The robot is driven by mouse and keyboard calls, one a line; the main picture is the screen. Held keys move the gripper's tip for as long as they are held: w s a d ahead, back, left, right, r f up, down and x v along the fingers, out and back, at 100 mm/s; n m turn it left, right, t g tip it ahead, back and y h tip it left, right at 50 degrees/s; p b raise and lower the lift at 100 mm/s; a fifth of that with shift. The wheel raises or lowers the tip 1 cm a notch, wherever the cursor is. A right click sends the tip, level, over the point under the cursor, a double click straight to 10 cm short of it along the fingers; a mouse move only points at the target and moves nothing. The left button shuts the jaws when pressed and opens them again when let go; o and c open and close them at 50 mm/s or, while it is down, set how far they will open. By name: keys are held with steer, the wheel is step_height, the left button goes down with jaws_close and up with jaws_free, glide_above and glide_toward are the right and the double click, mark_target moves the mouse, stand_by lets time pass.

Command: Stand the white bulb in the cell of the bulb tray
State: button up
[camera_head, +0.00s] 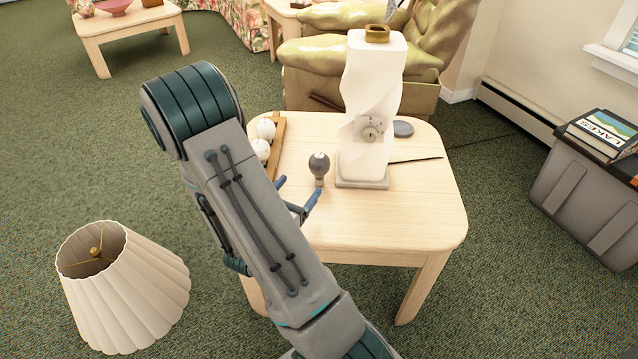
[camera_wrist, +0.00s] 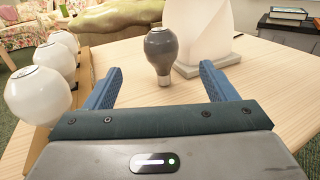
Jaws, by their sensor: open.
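Several white bulbs (camera_wrist: 48,62) stand in a row at the left of the wrist view. Two of them show in the head view (camera_head: 265,128), in the wooden bulb tray (camera_head: 278,138) at the table's left edge. My arm hides the near part of the tray, and I cannot make out an empty cell. A dark grey bulb (camera_head: 319,165) stands upright on the table, right of the tray; it also shows in the wrist view (camera_wrist: 161,50). My gripper (camera_head: 297,191) is open and empty, low over the table. Its fingers point at the grey bulb, which stands just beyond the fingertips.
A white twisted lamp base (camera_head: 370,90) stands close behind and right of the grey bulb. A thin dark rod (camera_head: 416,160) and a grey disc (camera_head: 403,129) lie near it. The table's front right (camera_head: 400,220) is clear. A pleated lampshade (camera_head: 130,295) sits on the floor.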

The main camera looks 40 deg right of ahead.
mark_target(313, 169)
steer(key=shift+w+d+f, duration=0.25)
steer(key=shift+d, duration=0.1)
steer(key=b+x, duration=0.1)
steer(key=x, duration=0.6)
steer(key=shift+w+d+r, duration=0.1)
steer(key=shift+w+d, duration=0.05)
steer(key=shift+d, duration=0.1)
steer(key=shift+b+x, duration=1.1)
steer(key=shift+x, duration=1.55)
steer(key=c, duration=1)
